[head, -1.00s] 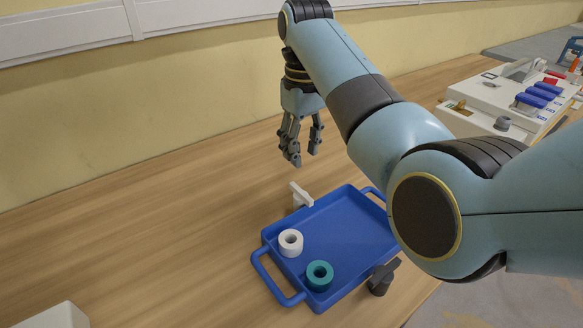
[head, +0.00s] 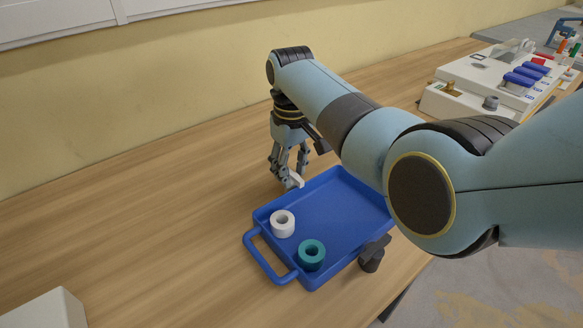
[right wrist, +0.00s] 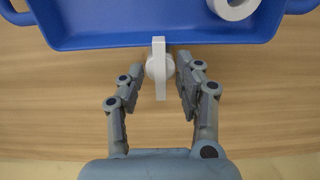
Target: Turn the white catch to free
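The white catch (head: 297,180) stands at the far edge of the blue tray (head: 335,205). In the right wrist view the catch (right wrist: 159,70) is a round knob with a straight bar. The bar lies square to the tray's edge and one end reaches over the rim. My right gripper (head: 287,181) is lowered at the catch, partly hiding it in the head view. In the right wrist view its fingers (right wrist: 157,68) are open, one on each side of the catch. A gap shows at the left finger; the right finger is very close, contact unclear. My left gripper is out of view.
A white ring (head: 282,224) and a teal ring (head: 312,255) sit in the tray. A dark catch (head: 372,256) stands at its near edge. A white socket box (head: 500,80) is at the back right. The table left of the tray is clear.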

